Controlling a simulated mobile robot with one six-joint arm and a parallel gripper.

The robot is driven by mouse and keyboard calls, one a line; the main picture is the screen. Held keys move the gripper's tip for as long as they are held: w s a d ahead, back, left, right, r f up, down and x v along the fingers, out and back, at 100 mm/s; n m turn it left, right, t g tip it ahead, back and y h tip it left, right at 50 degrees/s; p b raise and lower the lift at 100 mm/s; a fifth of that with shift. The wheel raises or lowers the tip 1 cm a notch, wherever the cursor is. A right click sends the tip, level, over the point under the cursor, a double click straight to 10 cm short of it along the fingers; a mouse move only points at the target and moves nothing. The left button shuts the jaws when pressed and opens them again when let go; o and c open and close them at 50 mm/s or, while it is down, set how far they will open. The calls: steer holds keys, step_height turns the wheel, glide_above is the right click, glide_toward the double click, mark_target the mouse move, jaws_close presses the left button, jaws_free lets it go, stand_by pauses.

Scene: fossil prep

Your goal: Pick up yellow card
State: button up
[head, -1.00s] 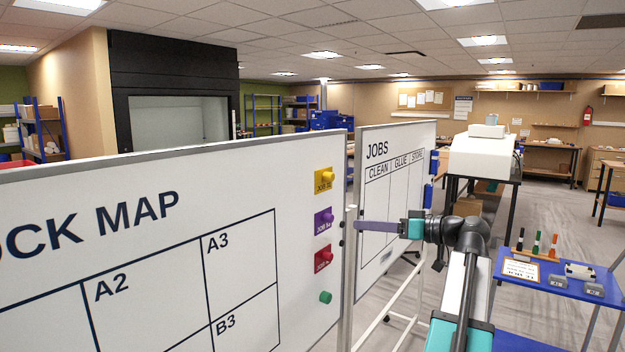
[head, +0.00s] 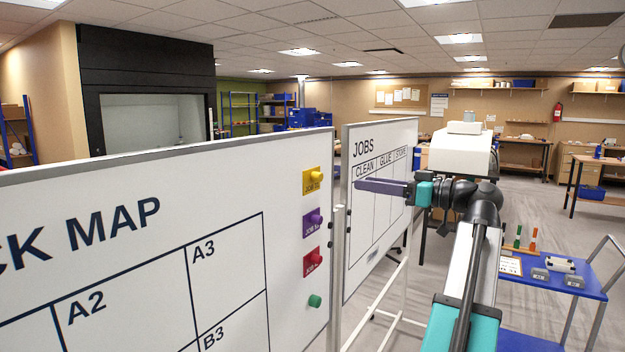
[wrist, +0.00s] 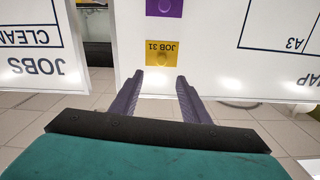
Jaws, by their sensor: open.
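The yellow card (head: 307,188) is held to the white STOCK MAP board under a yellow round magnet, top of a column near the board's right edge. In the wrist view, where writing appears upside down, the yellow card (wrist: 158,45) reads JOB 31 and lies beyond and between my fingertips. My gripper (head: 358,184) is at about the yellow card's height in the head view, right of it. Its purple fingers (wrist: 160,82) are open, with nothing between them. They appear apart from the card; the exact gap is unclear.
Below it hang a purple card (head: 313,224), a red card (head: 311,262) and a green magnet (head: 315,300). The JOBS board (head: 375,235) stands just right, behind my gripper. A blue cart (head: 545,283) with pens and small blocks is at the right.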

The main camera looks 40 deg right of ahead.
steer(key=p, duration=0.2)
glide_toward(321, 177)
steer(key=shift+d+x, duration=0.1)
steer(key=shift+x, duration=0.8)
steer(key=shift+d+x, duration=0.15)
steer(key=shift+x, duration=0.8)
steer(key=shift+w, duration=0.15)
steer(key=shift+p+x, duration=1.3)
steer(key=shift+x, duration=0.65)
steer(key=shift+w+a, duration=0.3)
steer(key=shift+w, duration=0.2)
steer(key=shift+c, duration=0.3)
jaws_close()
